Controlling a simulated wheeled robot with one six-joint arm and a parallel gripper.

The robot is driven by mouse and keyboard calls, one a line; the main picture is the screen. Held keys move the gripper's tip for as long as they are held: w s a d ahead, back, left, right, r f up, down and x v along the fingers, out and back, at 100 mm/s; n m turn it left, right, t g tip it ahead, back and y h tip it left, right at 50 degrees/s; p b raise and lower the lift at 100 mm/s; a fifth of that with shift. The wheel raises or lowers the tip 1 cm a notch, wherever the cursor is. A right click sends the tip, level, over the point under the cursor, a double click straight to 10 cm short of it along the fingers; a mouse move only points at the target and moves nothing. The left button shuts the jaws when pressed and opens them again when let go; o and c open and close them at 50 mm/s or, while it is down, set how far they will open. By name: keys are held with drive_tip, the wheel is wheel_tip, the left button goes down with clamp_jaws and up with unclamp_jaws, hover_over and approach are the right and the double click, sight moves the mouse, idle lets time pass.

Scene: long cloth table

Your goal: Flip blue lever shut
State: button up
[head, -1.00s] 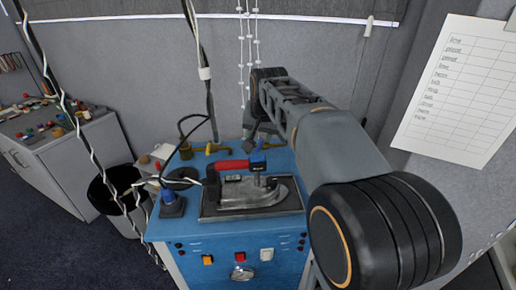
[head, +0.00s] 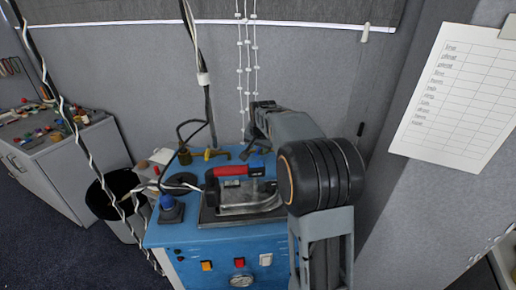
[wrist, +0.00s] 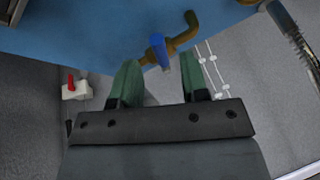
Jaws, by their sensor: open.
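The blue lever (wrist: 158,50) sits on a curved brass pipe fitting (wrist: 187,34) at the edge of the blue bench top, seen in the wrist view. It points towards my gripper, at an angle to the pipe. My gripper (wrist: 158,66) is open with its two green fingers apart. The lever's free end lies between or just in front of the fingertips; I cannot tell the depth or contact. My arm hides the fingers there, and I cannot make out the lever.
A white box with a red switch (wrist: 76,90) and beaded white cords (wrist: 211,68) are near the gripper. A wall stands behind.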

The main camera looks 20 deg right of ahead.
drive_tip(key=shift+x, duration=1.1)
clamp_jaws()
